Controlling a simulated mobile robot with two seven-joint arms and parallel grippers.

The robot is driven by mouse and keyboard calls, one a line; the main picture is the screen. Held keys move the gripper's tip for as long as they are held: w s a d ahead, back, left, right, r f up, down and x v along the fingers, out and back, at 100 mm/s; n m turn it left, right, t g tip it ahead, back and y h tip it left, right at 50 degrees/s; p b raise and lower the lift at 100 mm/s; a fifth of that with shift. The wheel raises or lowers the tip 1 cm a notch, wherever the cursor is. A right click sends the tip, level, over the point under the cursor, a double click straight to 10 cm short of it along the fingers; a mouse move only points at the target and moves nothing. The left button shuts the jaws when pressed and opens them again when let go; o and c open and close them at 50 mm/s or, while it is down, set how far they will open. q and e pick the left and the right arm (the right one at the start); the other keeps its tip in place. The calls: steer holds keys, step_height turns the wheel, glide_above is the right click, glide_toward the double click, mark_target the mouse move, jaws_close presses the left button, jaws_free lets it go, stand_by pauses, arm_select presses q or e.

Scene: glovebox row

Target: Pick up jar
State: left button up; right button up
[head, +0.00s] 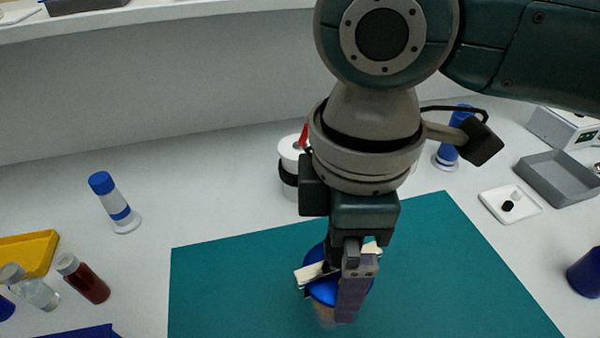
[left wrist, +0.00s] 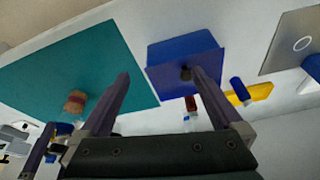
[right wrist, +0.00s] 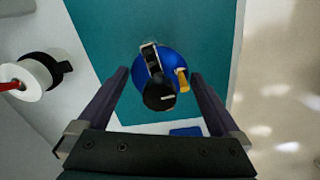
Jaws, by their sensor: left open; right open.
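The jar stands upright on the teal mat (head: 220,290). Its blue lid (head: 322,292) shows in the head view, with pale and dark fittings across the top. My right gripper (head: 346,288) is above it, pointing down and hiding part of it. In the right wrist view the blue lid (right wrist: 150,62) lies between the open fingers of my right gripper (right wrist: 158,76), with no visible contact. The left wrist view shows the jar's brownish body (left wrist: 75,102) with a reddish band. My left gripper (left wrist: 160,76) is open and empty, away from the jar.
A blue bin (left wrist: 185,52) is in front of my left gripper. A white and black container (head: 290,165) with a red part stands behind the mat. Bottles (head: 85,280) and a yellow tray (head: 30,252) are at left. A grey tray (head: 558,178) is at right.

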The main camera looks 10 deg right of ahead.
steer(key=shift+f, duration=0.75)
steer(key=shift+r, duration=0.1)
jaws_close()
